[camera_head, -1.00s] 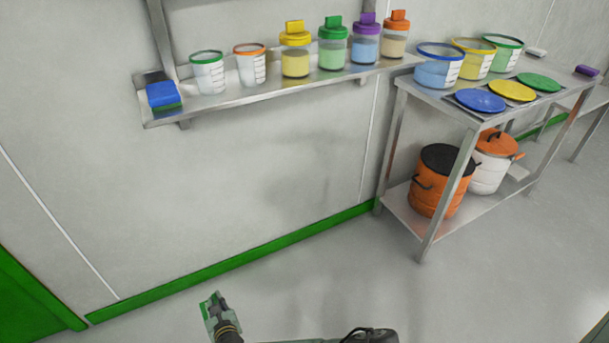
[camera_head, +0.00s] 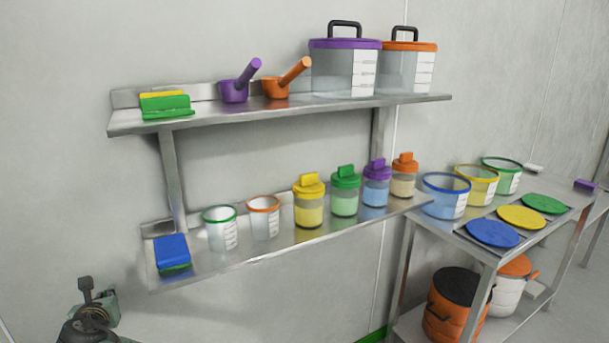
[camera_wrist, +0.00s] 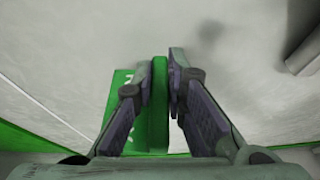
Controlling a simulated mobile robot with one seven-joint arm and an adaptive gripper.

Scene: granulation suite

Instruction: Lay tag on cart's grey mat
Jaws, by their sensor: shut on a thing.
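My gripper (camera_wrist: 163,85) is shut on a green tag (camera_wrist: 159,110) in the wrist view. The tag stands edge-on between the two fingers, and a flat green part with white marks shows to the left, partly behind the left finger. In the head view, part of my arm shows at the lower left, below and left of the lower wall shelf; the tag cannot be made out there. I cannot make out a cart with a grey mat in either view.
Two steel wall shelves hold green and blue blocks (camera_head: 172,253), scoops (camera_head: 235,92), lidded tubs (camera_head: 345,70), cups and jars (camera_head: 309,205). A steel table (camera_head: 485,250) at the right carries bowls and coloured lids, with drums (camera_head: 455,300) below. The wall under the shelves is bare.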

